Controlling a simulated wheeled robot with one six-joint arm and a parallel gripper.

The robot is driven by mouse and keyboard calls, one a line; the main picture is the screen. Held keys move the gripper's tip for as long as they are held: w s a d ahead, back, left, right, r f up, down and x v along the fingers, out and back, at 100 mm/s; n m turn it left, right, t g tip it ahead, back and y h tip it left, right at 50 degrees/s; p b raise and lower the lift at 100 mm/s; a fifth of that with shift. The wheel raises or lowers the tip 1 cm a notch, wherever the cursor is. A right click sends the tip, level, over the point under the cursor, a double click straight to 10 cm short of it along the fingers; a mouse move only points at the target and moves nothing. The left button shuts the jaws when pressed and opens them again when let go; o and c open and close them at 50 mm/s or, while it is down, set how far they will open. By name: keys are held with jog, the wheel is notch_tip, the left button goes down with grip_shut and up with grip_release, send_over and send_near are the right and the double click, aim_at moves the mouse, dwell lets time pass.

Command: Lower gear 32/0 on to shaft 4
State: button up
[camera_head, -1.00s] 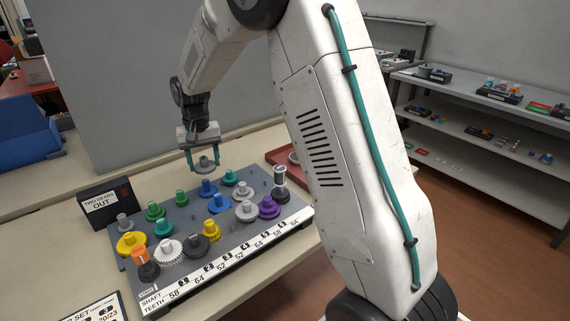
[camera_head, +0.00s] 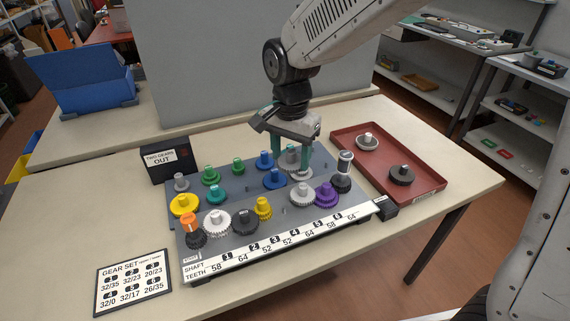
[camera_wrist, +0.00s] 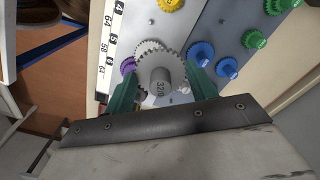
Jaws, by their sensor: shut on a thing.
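My gripper (camera_head: 288,166) is shut on a grey toothed gear (camera_head: 301,173) with a hub, above the right part of the grey gear board (camera_head: 235,224). In the wrist view the gear (camera_wrist: 160,82) shows between the teal fingers (camera_wrist: 160,97), its hub top marked "320", like 32/0. A thin bare pin (camera_head: 283,211) stands behind the strip near the label 4; I cannot tell for sure that it is shaft 4. A grey gear (camera_head: 302,194) and a purple gear (camera_head: 326,195) stand just in front of the held gear.
Blue (camera_head: 274,180), yellow (camera_head: 184,205) and dark (camera_head: 245,222) gears crowd the board. A silver-topped post (camera_head: 344,171) stands close right of my gripper. The red tray (camera_head: 425,196) holds two gears. A "TWO GEARS OUT" box (camera_head: 167,162) stands at the left.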

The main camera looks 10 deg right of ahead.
jog(key=m, duration=0.1)
send_over(283, 209)
jog(key=shift+f, duration=2.15)
jog(key=shift+f, duration=0.1)
jog(key=shift+f, duration=1.85)
jog(key=shift+f, duration=1.3)
jog(key=o, duration=1.1)
jog(key=shift+c, duration=0.2)
